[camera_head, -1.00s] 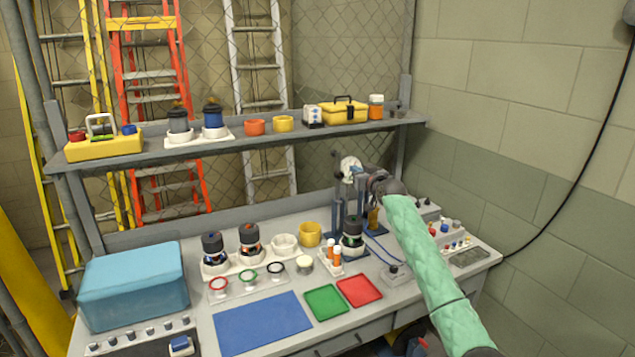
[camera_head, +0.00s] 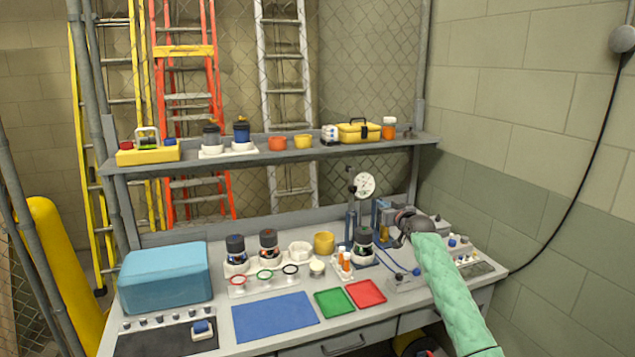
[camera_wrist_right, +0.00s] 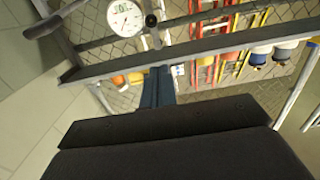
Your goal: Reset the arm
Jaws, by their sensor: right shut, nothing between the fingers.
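My right arm (camera_head: 452,290) comes in from the lower right in a green sleeve. Its gripper (camera_head: 402,232) is above the right part of the workbench (camera_head: 225,345), beside the press stand with a round dial gauge (camera_head: 364,185). The right gripper is shut with nothing in it. In the right wrist view its dark jaw (camera_wrist_right: 165,125) fills the lower part, and the gauge (camera_wrist_right: 125,17) shows at the top left. A tank with a dark lid (camera_head: 363,238) stands on the bench just left of the gripper. My left gripper is not in view.
A blue box (camera_head: 166,276) stands at the bench's left. Blue (camera_head: 275,317), green (camera_head: 334,303) and red (camera_head: 366,292) mats lie along the front. Two more dark-lidded tanks (camera_head: 268,241) stand mid-bench. The shelf (camera_head: 270,155) above holds containers. A control panel (camera_head: 462,250) is right of the gripper.

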